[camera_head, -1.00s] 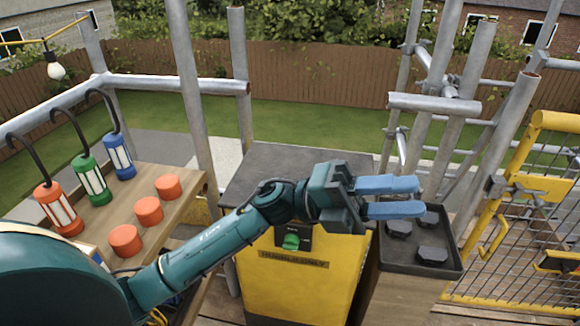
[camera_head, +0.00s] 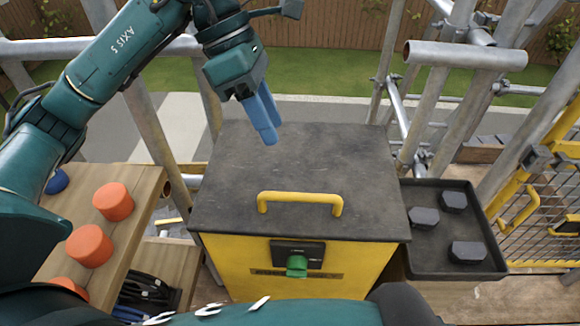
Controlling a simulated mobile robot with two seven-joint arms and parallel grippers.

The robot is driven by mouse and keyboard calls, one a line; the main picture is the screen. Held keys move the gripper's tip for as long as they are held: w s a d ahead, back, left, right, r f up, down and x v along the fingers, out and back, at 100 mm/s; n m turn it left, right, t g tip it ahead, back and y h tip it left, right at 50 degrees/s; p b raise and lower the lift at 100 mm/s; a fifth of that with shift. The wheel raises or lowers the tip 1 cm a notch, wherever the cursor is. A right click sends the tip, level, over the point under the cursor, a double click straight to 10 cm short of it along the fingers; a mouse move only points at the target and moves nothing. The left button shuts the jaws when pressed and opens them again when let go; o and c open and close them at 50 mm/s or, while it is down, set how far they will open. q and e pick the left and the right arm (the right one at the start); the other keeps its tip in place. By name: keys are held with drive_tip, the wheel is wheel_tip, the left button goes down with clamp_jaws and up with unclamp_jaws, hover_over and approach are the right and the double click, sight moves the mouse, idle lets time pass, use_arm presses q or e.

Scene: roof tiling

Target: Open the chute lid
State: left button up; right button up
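The chute lid (camera_head: 310,165) is a dark grey, flat top on a yellow box (camera_head: 335,260). It lies shut, with a yellow bar handle (camera_head: 300,198) near its front edge. A green latch or knob (camera_head: 297,266) sits on a dark plate on the box front, below the lid edge. My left gripper (camera_head: 266,128) hangs above the back left part of the lid, with blue fingers pointing down. It is clear of the handle and holds nothing visible. The fingers overlap in this view, so their gap is unclear. My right gripper is not in view.
A wooden bench (camera_head: 140,225) with orange round pieces (camera_head: 113,202) stands at left. A black tray (camera_head: 460,262) with dark blocks (camera_head: 467,252) adjoins the box at right. Scaffold poles (camera_head: 446,90) rise behind the tray, and a yellow mesh gate (camera_head: 545,215) stands at far right.

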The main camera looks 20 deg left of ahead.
use_arm(q)
drive_tip(key=x, duration=1.3)
drive_tip(key=shift+a+f, duration=0.1)
drive_tip(key=shift+a, duration=0.1)
drive_tip(key=shift+c, duration=0.6)
clamp_jaws()
drive_tip(key=shift+w, duration=0.1)
